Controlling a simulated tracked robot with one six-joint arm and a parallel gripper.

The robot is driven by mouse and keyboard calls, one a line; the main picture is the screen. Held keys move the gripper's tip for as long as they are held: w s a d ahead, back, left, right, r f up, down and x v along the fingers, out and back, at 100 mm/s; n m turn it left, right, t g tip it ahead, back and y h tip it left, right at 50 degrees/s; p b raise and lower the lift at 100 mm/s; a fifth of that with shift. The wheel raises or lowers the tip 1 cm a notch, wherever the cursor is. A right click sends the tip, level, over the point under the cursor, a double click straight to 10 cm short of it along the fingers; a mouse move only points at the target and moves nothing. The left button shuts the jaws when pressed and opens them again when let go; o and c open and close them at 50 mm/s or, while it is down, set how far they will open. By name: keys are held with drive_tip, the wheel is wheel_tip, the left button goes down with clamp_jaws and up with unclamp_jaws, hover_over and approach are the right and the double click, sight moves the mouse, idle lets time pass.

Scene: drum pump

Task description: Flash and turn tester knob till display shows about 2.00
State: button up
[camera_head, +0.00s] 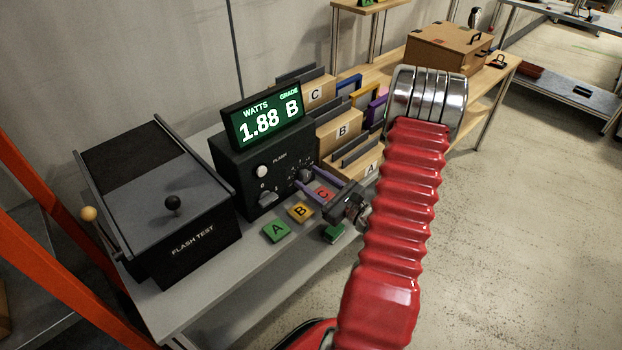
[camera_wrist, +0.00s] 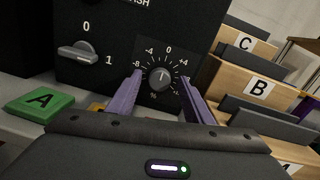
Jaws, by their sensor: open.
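The black tester (camera_head: 262,155) stands on the grey bench. Its display (camera_head: 267,122) reads WATTS 1.88 and GRADE B. The round dial knob (camera_wrist: 161,78) has a scale around it with marks from -8 through 0 to the plus side. The white FLASH button (camera_head: 262,171) is on the tester's front, above a 0/1 switch (camera_wrist: 78,52). My gripper (camera_wrist: 160,85) is open, with one purple finger on each side of the dial knob. Whether the fingers touch the knob I cannot tell.
A black FLASH TEST box (camera_head: 160,200) stands left of the tester. Lettered tiles lie in front: green A (camera_head: 277,230), yellow B (camera_head: 300,211) and red C. Wooden bins (camera_wrist: 252,82) marked A, B and C stand close on the right.

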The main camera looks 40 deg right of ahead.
drive_tip(key=shift+w, duration=0.4)
drive_tip(key=c, duration=1.1)
